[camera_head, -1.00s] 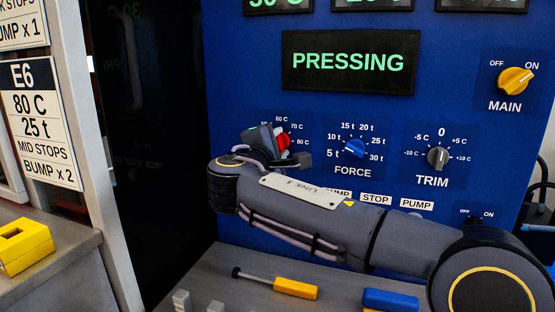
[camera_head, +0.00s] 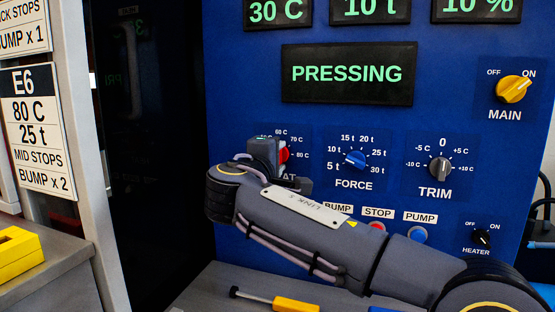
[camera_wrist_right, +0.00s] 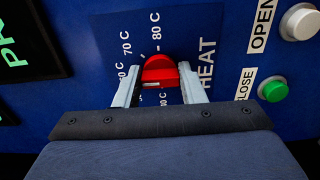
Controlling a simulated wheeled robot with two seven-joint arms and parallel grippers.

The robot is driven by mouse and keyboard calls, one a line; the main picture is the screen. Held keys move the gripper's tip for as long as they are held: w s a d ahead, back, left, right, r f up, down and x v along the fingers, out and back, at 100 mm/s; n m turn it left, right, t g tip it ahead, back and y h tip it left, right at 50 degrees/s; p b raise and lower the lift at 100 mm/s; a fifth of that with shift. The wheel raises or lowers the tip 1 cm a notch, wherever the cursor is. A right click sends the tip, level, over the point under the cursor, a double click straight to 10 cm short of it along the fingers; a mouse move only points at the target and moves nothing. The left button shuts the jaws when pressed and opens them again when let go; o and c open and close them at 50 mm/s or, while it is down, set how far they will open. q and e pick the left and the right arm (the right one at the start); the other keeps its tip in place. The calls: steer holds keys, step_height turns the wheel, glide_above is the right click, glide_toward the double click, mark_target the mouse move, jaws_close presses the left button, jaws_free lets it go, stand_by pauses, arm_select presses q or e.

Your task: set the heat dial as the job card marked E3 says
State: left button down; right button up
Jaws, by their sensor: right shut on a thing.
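The red heat dial (camera_head: 284,153) is on the blue panel, partly covered by my right gripper (camera_head: 274,155) in the head view. In the right wrist view the red knob (camera_wrist_right: 159,70) sits between the two fingers of the right gripper (camera_wrist_right: 160,84), which is shut on it. The scale marks 70 C and 80 C show around it; I cannot tell where its pointer stands. A job card marked E6 (camera_head: 39,130) reads 80 C, 25 t, mid stops, bump x 2. Another card (camera_head: 22,28) above it is cut off, its heading out of view. My left gripper is not in view.
Displays read 30 C (camera_head: 278,12), 10 t and 10 %, with PRESSING (camera_head: 348,74) below. The blue force dial (camera_head: 355,158) and grey trim dial (camera_head: 439,169) are right of the heat dial. A green close button (camera_wrist_right: 274,90) is near my gripper. A yellow-handled tool (camera_head: 295,304) lies below.

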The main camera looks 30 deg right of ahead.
steer(key=shift+f, duration=0.1)
steer(key=o, duration=1)
steer(key=v, duration=0.8)
steer(key=shift+w, duration=0.1)
